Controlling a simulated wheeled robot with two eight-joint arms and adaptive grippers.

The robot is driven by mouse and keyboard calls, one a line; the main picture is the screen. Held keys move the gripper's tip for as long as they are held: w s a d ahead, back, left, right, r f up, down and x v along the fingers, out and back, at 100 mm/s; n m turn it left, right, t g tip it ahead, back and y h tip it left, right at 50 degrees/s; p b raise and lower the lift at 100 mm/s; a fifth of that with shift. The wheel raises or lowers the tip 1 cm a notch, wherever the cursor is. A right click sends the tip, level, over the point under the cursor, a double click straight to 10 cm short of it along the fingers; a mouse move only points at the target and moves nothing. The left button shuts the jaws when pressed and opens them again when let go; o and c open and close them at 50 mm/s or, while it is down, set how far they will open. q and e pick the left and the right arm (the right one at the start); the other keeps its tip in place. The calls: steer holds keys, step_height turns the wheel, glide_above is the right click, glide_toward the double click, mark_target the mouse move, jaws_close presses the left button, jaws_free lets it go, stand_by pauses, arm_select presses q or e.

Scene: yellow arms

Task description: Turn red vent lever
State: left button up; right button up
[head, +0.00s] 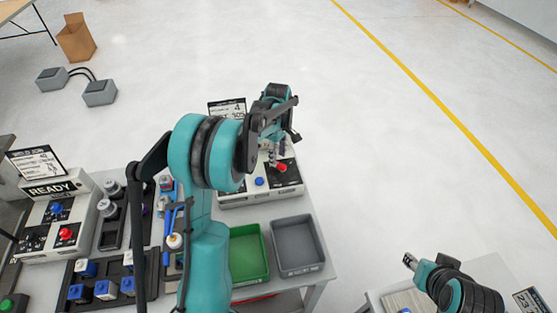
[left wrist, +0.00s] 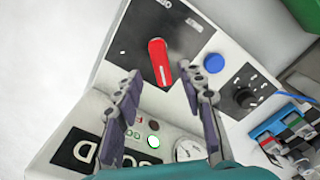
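The red vent lever (left wrist: 158,62) sits on a black panel of a white control box in the left wrist view. It also shows in the head view (head: 282,167), on the box at the far end of the table. My left gripper (left wrist: 161,74) is open, with one finger to each side of the lever in the picture. Nothing is between the fingers that they touch, as far as I see. In the head view my left gripper (head: 270,152) is partly hidden by its arm, above the box. My right gripper (head: 410,261) is at the lower right, away from the box.
A blue button (left wrist: 213,63) and a black dial (left wrist: 245,98) are beside the lever. A gauge (left wrist: 189,149) is on the box's near face. A green bin (head: 248,255) and a grey bin (head: 297,246) stand in front of the box. Open floor lies beyond.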

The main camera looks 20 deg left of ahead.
mark_target(278, 167)
arm_select(q)
steer(key=shift+f, duration=1.45)
steer(key=shift+s, duration=0.1)
jaws_close()
